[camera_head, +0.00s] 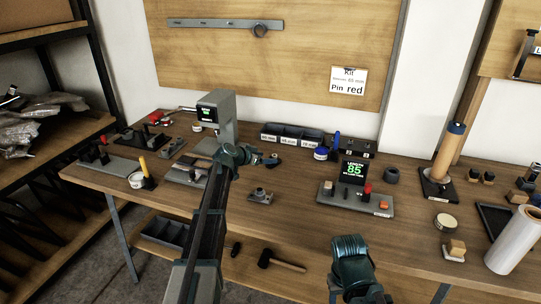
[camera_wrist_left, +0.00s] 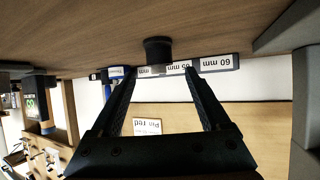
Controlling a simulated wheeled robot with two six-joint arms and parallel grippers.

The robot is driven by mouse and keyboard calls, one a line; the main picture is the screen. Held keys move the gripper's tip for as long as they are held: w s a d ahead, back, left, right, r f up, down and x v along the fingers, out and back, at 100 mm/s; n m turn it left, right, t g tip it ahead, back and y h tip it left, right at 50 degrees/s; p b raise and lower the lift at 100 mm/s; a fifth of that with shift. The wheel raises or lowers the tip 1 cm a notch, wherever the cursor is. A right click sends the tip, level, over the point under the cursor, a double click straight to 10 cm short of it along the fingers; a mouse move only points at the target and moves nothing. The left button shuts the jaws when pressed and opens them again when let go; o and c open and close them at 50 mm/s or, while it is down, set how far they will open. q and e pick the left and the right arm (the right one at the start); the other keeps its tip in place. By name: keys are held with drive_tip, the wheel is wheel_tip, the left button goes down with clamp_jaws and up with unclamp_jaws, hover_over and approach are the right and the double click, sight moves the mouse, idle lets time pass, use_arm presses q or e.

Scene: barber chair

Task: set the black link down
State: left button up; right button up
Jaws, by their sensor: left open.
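A small black piece (camera_wrist_left: 158,50), seemingly the black link, stands on the wooden bench top in the upside-down left wrist view. My left gripper (camera_wrist_left: 158,76) is open, with its fingers apart and the black piece just beyond and between the tips. I see no finger touching it. In the head view my left gripper (camera_head: 262,158) is low over the middle of the bench, and a small dark shape (camera_head: 274,162) shows at its tips. My right gripper (camera_head: 350,254) is at the front of the bench; its fingers are hidden.
Labelled bins (camera_head: 291,135) stand behind the left gripper. A grey press-like device (camera_head: 216,115) is to its left. A base with a green "85" display (camera_head: 352,171) is to its right. A small metal fixture (camera_head: 261,196) sits in front. Bare bench lies between these.

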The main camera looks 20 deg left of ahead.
use_arm(q)
drive_tip(key=p+v, duration=0.2)
drive_tip(key=v, duration=0.5)
drive_tip(key=shift+s+r+p, duration=0.15)
drive_tip(key=shift+s+p, duration=0.05)
drive_tip(key=shift+p, duration=0.2)
